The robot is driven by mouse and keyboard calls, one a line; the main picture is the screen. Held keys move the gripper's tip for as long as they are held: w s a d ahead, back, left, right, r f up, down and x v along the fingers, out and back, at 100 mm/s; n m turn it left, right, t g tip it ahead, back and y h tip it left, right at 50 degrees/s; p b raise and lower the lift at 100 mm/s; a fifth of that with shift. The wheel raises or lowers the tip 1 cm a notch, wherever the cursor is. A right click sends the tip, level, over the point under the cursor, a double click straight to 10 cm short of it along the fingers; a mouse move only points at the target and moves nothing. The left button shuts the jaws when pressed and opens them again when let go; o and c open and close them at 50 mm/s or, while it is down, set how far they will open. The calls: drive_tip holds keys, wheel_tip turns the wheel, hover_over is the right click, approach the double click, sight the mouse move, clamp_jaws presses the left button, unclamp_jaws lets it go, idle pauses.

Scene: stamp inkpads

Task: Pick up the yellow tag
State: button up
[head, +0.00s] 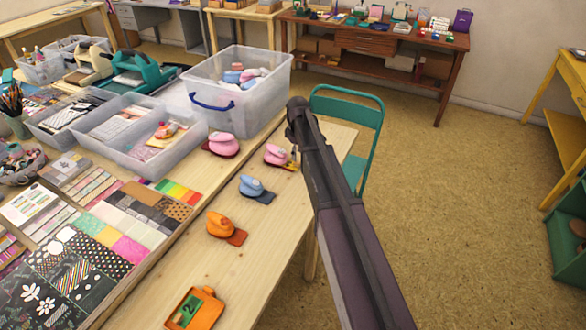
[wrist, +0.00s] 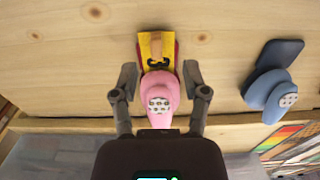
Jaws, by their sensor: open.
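The yellow tag (wrist: 151,45) lies on a red pad at the front of a pink stamp (wrist: 158,88) in the wrist view. A dark mark shows on the tag. In the head view the pink stamp (head: 274,154) sits near the table's right edge, with a sliver of yellow beside it, partly behind my arm. My gripper (wrist: 159,76) is open, one finger on each side of the pink stamp and the near end of the tag. Gaps show between the fingers and both things. I cannot tell the fingers' height above the table.
A blue stamp (head: 251,186) sits nearby on the wooden table (head: 245,275); it shows right of my gripper in the wrist view (wrist: 272,88). Another pink stamp (head: 222,144), an orange stamp (head: 220,223) and an orange tray (head: 196,308) are on the table. A teal chair (head: 352,108) stands beyond.

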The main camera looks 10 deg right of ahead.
sight(297, 162)
drive_tip(key=shift+f, duration=0.15)
idle(0.3)
drive_tip(key=shift+w+d+f+b, duration=0.1)
drive_tip(key=shift+w+f+b, duration=0.05)
drive_tip(key=shift+f+b, duration=2.45)
drive_tip(key=shift+r, duration=0.1)
clamp_jaws()
